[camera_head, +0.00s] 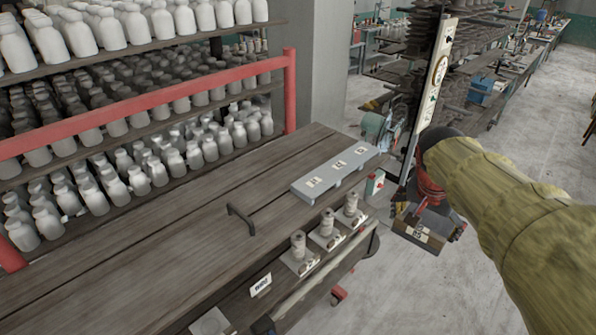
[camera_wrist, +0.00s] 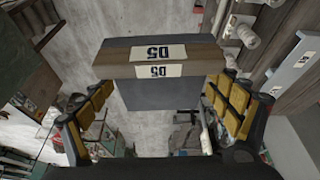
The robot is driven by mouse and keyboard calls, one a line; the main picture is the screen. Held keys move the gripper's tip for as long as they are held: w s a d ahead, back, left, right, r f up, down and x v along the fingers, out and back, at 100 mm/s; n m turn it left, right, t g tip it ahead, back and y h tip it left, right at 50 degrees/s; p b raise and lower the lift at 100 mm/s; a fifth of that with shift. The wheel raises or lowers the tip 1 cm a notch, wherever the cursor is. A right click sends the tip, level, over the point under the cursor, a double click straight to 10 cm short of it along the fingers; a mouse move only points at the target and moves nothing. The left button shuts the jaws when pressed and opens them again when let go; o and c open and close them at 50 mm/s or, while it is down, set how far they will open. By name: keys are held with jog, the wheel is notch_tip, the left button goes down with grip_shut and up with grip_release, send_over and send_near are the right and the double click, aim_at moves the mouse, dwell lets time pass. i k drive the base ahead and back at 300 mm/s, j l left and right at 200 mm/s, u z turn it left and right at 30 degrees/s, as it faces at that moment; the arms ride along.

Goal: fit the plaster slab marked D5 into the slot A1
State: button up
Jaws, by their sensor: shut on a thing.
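The slab marked D5 (camera_head: 432,243) is a dark block with a brown edge and white labels. It hangs in my gripper (camera_head: 428,222), over the floor to the right of the bench. In the wrist view the D5 slab (camera_wrist: 150,95) lies between the two yellow-padded fingers, its D5 labels upside down. My gripper is shut on it. A long grey holder (camera_head: 331,176) with several small white labels on top lies near the bench's right end, to the left of my gripper and apart from it. Its labels are too small to read, so I cannot tell which slot is A1.
The wooden bench (camera_head: 185,230) carries a dark handle (camera_head: 240,216). White spool-like pieces (camera_head: 298,246) stand on labelled bases along its front. A shelf of white bottles (camera_head: 150,165) with a red frame stands behind. A tall labelled post (camera_head: 436,75) rises behind my gripper.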

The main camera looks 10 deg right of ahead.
aim_at(330, 173)
jog(key=i+j, duration=0.95)
jog(key=i, duration=0.15)
